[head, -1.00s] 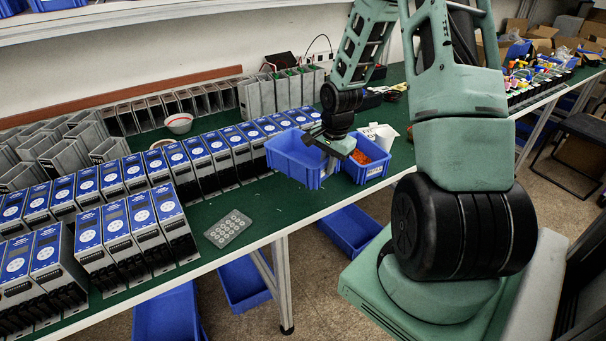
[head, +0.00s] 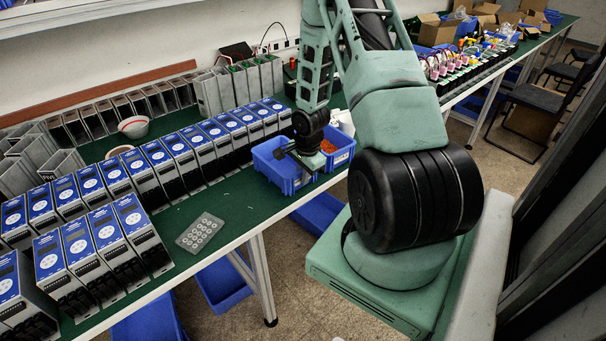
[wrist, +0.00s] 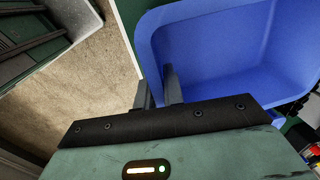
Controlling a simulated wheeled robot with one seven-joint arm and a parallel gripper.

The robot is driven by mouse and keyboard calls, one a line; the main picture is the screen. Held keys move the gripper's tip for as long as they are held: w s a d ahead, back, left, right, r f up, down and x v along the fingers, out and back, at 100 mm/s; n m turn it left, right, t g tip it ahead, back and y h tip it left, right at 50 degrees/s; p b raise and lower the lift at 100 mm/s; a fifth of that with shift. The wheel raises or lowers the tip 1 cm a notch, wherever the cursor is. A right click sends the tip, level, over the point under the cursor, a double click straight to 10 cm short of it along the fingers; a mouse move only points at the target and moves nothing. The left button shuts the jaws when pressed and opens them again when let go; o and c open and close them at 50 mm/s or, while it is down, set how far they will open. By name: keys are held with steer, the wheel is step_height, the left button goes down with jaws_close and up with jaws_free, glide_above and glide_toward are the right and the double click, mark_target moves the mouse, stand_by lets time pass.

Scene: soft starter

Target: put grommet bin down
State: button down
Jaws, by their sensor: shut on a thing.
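A blue open-topped bin (head: 284,182) is at the front edge of the green-topped bench (head: 232,205), left of a second blue bin. My gripper (head: 302,172) is shut on its wall. In the wrist view, the fingers (wrist: 160,88) pinch the near wall of the blue bin (wrist: 225,50), one finger inside and one outside. The part of its inside that shows is empty. I cannot tell whether its base touches the bench. Part of it is hidden behind my gripper in the head view.
The second blue bin (head: 342,157) holds small orange parts and stands close on the right. Rows of blue-faced units (head: 180,158) fill the bench to the left. A grey keypad panel (head: 200,232) lies near the front edge. Blue crates (head: 222,283) are below the bench.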

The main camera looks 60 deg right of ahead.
steer(key=shift+f, duration=0.15)
steer(key=c, duration=1.5)
jaws_free()
